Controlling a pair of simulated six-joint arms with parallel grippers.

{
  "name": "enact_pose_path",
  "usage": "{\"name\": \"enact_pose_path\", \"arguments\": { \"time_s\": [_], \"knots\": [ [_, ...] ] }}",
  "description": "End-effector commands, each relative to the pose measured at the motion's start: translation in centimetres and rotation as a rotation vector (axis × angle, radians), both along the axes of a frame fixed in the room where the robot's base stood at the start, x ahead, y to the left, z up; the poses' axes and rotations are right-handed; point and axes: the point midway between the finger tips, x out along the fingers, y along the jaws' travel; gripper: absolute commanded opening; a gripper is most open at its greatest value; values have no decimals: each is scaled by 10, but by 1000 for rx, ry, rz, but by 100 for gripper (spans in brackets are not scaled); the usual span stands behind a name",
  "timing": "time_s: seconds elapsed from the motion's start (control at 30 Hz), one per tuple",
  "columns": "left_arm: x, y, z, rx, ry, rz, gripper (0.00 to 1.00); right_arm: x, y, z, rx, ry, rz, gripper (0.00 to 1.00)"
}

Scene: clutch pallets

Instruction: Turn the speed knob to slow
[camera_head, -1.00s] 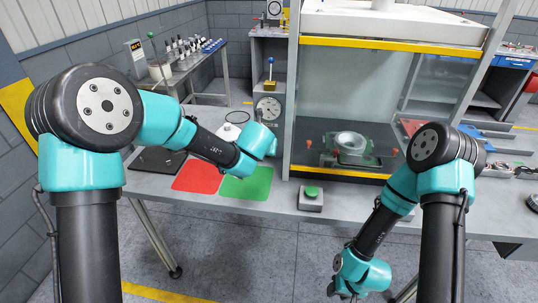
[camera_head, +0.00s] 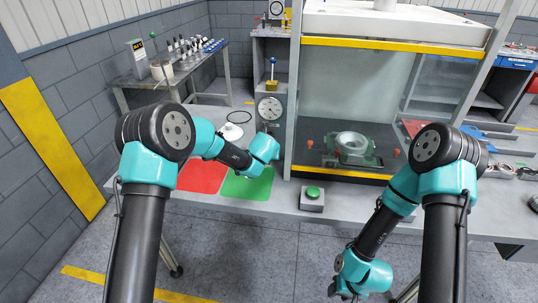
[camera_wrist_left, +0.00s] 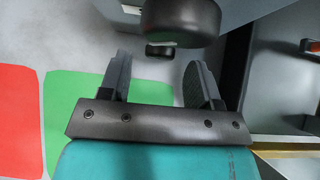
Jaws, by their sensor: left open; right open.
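A grey box with a round white dial (camera_head: 269,107) stands at the back of the bench, left of the glazed cabinet. In the left wrist view, a large dark round knob-like part (camera_wrist_left: 182,20) sticks out from a grey housing, just beyond the fingertips. I cannot read any slow mark or the knob's setting. My left gripper (camera_wrist_left: 158,68) is open and empty, facing these parts. In the head view its wrist hides the lower box front. My right gripper (camera_head: 345,292) hangs low at the bottom, open, away from the bench.
A red mat (camera_head: 200,178) and a green mat (camera_head: 247,186) lie on the bench under my left arm. A green push button (camera_head: 313,193) sits at the front edge. The cabinet's frame post (camera_head: 291,100) stands close right of the dial box.

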Motion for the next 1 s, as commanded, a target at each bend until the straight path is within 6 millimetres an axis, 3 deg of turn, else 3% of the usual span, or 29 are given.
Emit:
{"name": "enact_pose_path", "arguments": {
  "time_s": [0.2, 0.53, 1.0],
  "knots": [
    [14, -1, -14, 1, 0, 1, 57, 0, 0, 0, 0, 0, 0, 43],
    [16, -2, -16, 0, 0, 0, 57, 0, 0, 0, 0, 0, 0, 43],
    [16, -2, -16, 0, 0, 0, 13, 0, 0, 0, 0, 0, 0, 43]
  ]
}}
